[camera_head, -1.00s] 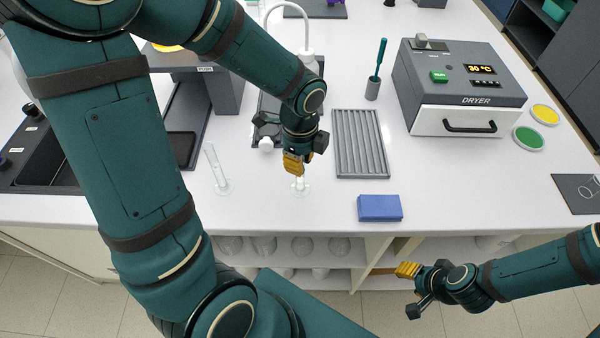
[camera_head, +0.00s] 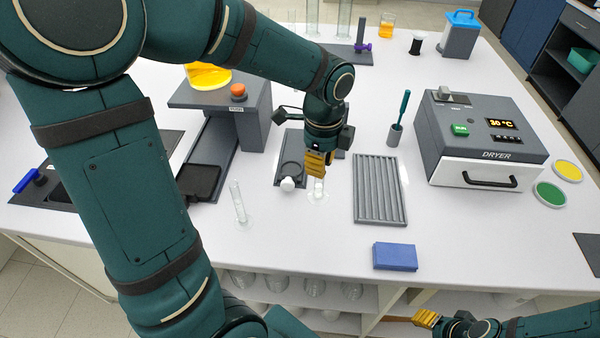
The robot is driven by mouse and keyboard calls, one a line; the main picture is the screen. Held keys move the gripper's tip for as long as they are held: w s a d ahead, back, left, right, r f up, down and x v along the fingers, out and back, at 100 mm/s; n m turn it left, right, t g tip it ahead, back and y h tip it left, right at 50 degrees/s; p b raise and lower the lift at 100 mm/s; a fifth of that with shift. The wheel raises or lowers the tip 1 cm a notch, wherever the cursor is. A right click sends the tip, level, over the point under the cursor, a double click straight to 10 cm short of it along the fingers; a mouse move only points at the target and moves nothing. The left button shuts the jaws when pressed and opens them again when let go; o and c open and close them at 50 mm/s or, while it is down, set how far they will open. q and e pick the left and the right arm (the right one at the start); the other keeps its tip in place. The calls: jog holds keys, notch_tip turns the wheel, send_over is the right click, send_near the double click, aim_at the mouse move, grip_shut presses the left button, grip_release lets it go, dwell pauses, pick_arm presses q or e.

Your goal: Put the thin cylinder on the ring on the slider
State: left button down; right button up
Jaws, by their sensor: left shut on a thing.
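My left gripper (camera_head: 318,168) points down over the bench and is shut on a thin clear cylinder (camera_head: 317,190). Its upper part is hidden by the yellow fingers, and its foot is at or close to the white bench top. Another thin clear cylinder (camera_head: 238,204) stands apart to the left on a round foot. A black square plate (camera_head: 198,181) sits on the track in front of the grey press, likely the slider; I cannot make out a ring on it. My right gripper (camera_head: 427,318) is low at the right, away from the bench items; its finger gap is unclear.
A grey grooved tray (camera_head: 379,190) lies just right of the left gripper, with a blue block (camera_head: 395,257) in front. A dark plate with a white knob (camera_head: 287,184) is close on the left. The dryer (camera_head: 475,140) stands at the right. The bench front is mostly clear.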

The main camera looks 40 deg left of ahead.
pick_arm(q)
jog(key=w+a+r+n+p, duration=0.1)
jog(key=w+a+n, duration=0.35)
jog(key=a, duration=0.35)
jog(key=w+a+n+p, duration=0.2)
jog(key=w+a+n, duration=0.25)
jog(key=a, duration=0.25)
notch_tip(320, 180, down, 10)
jog(key=b, duration=0.1)
jog(key=shift+a+r+m, duration=0.15)
jog(key=shift+a+m, duration=0.15)
jog(key=c, duration=1.4)
grip_release()
jog(key=o, duration=0.4)
jog(key=shift+o, duration=0.2)
